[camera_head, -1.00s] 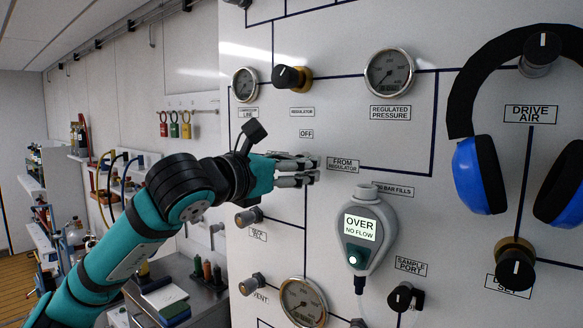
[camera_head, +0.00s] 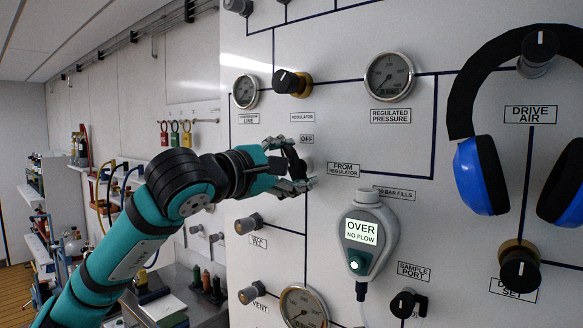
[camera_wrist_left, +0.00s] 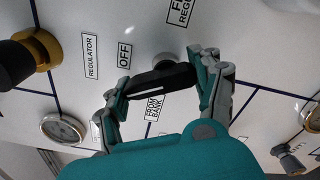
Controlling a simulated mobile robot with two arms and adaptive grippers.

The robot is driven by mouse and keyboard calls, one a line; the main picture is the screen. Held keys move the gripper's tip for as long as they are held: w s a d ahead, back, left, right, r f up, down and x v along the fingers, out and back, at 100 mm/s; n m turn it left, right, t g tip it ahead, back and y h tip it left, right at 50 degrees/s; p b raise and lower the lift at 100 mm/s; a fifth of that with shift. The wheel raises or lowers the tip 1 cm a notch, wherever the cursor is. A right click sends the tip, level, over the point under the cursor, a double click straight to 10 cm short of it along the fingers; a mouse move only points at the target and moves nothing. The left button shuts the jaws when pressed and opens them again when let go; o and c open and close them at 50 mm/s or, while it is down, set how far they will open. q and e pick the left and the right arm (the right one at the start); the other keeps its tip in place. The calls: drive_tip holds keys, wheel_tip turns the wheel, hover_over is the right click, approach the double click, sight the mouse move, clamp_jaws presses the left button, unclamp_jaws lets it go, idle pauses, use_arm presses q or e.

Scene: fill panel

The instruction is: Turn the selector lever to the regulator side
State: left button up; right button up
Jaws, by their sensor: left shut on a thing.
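The selector lever (camera_head: 293,160) is a black bar on a round grey hub on the white panel, below the OFF label (camera_head: 307,139) and left of the FROM REGULATOR label (camera_head: 343,170). My left gripper (camera_head: 290,163) is shut on it, one finger above and one below in the head view. The left wrist view shows the lever (camera_wrist_left: 160,80) between the teal and grey fingers (camera_wrist_left: 158,85), near a FROM BANK label (camera_wrist_left: 154,108). The fingers hide part of the lever, so its exact setting is hard to tell. My right gripper is not in view.
A grey meter (camera_head: 366,235) reading OVER NO FLOW hangs right of the gripper. The black regulator knob (camera_head: 287,82) and the regulated pressure gauge (camera_head: 389,76) sit above. Blue ear defenders (camera_head: 480,175) hang at the right. Valve knobs (camera_head: 247,224) lie below left.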

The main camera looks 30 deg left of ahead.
use_arm(q)
drive_tip(key=m, duration=0.5)
drive_tip(key=shift+d+r+m, duration=0.15)
drive_tip(key=shift+r+m, duration=0.05)
drive_tip(key=shift+m, duration=0.1)
drive_tip(key=m, duration=0.4)
drive_tip(key=m+p, duration=0.1)
drive_tip(key=m, duration=0.1)
drive_tip(key=shift+d, duration=0.25)
drive_tip(key=m, duration=0.6)
drive_tip(key=shift+d+f+m+p, duration=0.15)
drive_tip(key=shift+d+m+p, duration=0.15)
drive_tip(key=shift+p, duration=0.1)
drive_tip(key=m, duration=0.5)
drive_tip(key=shift+d+f+m+p, duration=0.1)
drive_tip(key=shift+f+m+p, duration=0.2)
drive_tip(key=shift+p, duration=0.1)
drive_tip(key=o, duration=1.2)
drive_tip(key=shift+r, duration=0.1)
drive_tip(key=shift+c, duration=0.2)
